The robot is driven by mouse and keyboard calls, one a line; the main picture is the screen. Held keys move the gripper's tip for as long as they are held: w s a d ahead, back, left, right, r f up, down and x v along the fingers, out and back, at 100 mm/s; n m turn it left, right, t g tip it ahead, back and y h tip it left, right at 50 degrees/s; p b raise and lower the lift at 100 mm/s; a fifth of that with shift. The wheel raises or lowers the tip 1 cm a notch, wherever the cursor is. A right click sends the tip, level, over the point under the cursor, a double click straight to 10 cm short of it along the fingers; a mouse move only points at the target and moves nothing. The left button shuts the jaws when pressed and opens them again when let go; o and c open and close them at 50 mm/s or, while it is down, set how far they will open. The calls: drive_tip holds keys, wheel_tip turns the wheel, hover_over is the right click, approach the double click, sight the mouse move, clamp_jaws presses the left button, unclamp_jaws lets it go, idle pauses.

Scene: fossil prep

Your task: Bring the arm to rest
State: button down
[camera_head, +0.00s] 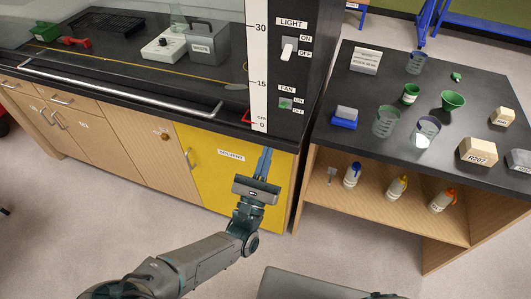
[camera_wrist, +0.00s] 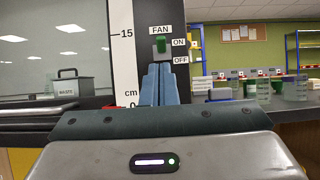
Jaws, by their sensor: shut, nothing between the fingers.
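My gripper (camera_head: 264,162) is raised in front of the yellow cabinet door (camera_head: 210,160), below the black switch panel, with its fingers pointing up. In the wrist view the blue fingers (camera_wrist: 158,84) are together with nothing between them. They stand just below the green fan switch (camera_wrist: 161,46), and I cannot tell whether they touch the panel. The fan switch also shows in the head view (camera_head: 286,103), above the fingertips. The arm reaches up from the bottom of the head view, bent at the elbow.
The light switch (camera_head: 288,49) is above the fan switch. The floor at left (camera_head: 60,210) is clear.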

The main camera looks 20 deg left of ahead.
idle(0.4)
drive_tip(key=s+d+f+m+g+h, duration=0.1)
drive_tip(key=d+m+g+h, duration=0.5)
drive_tip(key=d+m+g, duration=0.6)
drive_tip(key=s+d+f+m+g+h, duration=0.1)
drive_tip(key=d+f+m+g+h, duration=0.1)
drive_tip(key=d+m+g+h, duration=0.9)
drive_tip(key=s+d+r+m+y, duration=0.2)
drive_tip(key=r+m+y, duration=0.4)
drive_tip(key=y, duration=0.3)
drive_tip(key=s+d+r+m+t+y, duration=0.1)
drive_tip(key=s+d+r+m+y, duration=0.2)
drive_tip(key=y, duration=0.6)
wheel_tip(320, 180, up, 4)
drive_tip(key=s+m, duration=0.2)
drive_tip(key=m, duration=0.1)
drive_tip(key=shift+f+t+y, duration=0.15)
drive_tip(key=shift+t+y, duration=0.15)
drive_tip(key=shift+y, duration=0.1)
drive_tip(key=shift+s, duration=0.1)
